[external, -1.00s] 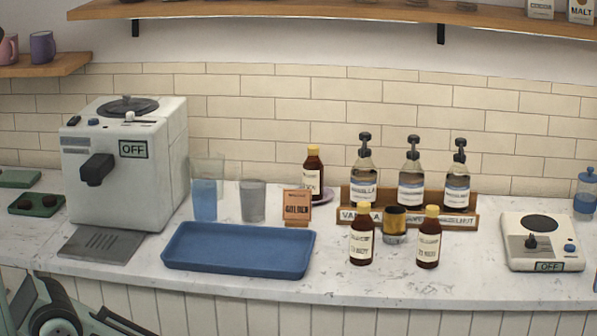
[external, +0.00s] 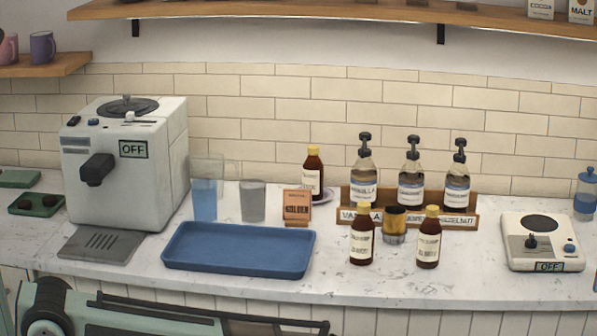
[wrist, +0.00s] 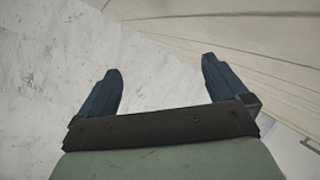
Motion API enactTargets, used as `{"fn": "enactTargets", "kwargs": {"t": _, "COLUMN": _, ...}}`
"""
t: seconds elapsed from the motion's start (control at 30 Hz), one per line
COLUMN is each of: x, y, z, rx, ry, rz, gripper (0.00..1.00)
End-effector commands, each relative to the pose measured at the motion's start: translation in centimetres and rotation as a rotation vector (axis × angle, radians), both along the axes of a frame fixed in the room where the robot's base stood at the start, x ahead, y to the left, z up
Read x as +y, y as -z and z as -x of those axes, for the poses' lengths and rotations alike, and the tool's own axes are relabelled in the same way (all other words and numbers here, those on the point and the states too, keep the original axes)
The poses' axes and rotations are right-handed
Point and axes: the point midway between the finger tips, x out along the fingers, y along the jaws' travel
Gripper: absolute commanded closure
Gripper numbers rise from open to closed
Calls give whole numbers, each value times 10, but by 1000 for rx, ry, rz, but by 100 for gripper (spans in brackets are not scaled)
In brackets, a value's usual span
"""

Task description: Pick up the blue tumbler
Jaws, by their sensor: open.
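The blue tumbler (external: 204,201) stands upright on the white marble counter in the external view, between the coffee machine and a grey tumbler (external: 253,201). A clear glass pitcher (external: 231,172) with a handle is directly behind it and overlaps it in the picture. My gripper (wrist: 162,70) shows in the wrist view with its two dark blue fingers wide apart and nothing between them. Below the fingers are pale marble and a beige lined surface. The blue tumbler is not in the wrist view. In the external view only my arm shows, along the bottom left edge; the gripper is outside it.
A blue tray (external: 240,265) lies in front of the tumblers. The white coffee machine (external: 160,190) stands left, a small brown box (external: 297,204) right of the grey tumbler.

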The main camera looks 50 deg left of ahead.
Motion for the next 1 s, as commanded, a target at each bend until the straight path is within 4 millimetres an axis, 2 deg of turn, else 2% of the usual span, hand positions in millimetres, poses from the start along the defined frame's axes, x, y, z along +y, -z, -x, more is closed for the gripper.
{"fn": "enactTargets", "kwargs": {"t": 0.03, "x": -17, "y": -21, "z": -15, "rx": -33, "ry": 47, "rz": -8, "gripper": 0}}
{"fn": "enactTargets", "kwargs": {"t": 0.2, "x": -54, "y": -89, "z": -48, "rx": -133, "ry": 185, "rz": -44, "gripper": 0}}
{"fn": "enactTargets", "kwargs": {"t": 0.33, "x": -71, "y": -145, "z": -70, "rx": -201, "ry": 264, "rz": -70, "gripper": 0}}
{"fn": "enactTargets", "kwargs": {"t": 0.53, "x": -80, "y": -231, "z": -96, "rx": -294, "ry": 352, "rz": -109, "gripper": 0}}
{"fn": "enactTargets", "kwargs": {"t": 0.73, "x": -73, "y": -319, "z": -116, "rx": -378, "ry": 415, "rz": -155, "gripper": 0}}
{"fn": "enactTargets", "kwargs": {"t": 0.87, "x": -57, "y": -376, "z": -126, "rx": -425, "ry": 445, "rz": -196, "gripper": 0}}
{"fn": "enactTargets", "kwargs": {"t": 0.97, "x": -29, "y": -418, "z": -132, "rx": -446, "ry": 455, "rz": -242, "gripper": 0}}
{"fn": "enactTargets", "kwargs": {"t": 1.0, "x": -12, "y": -434, "z": -133, "rx": -447, "ry": 454, "rz": -266, "gripper": 0}}
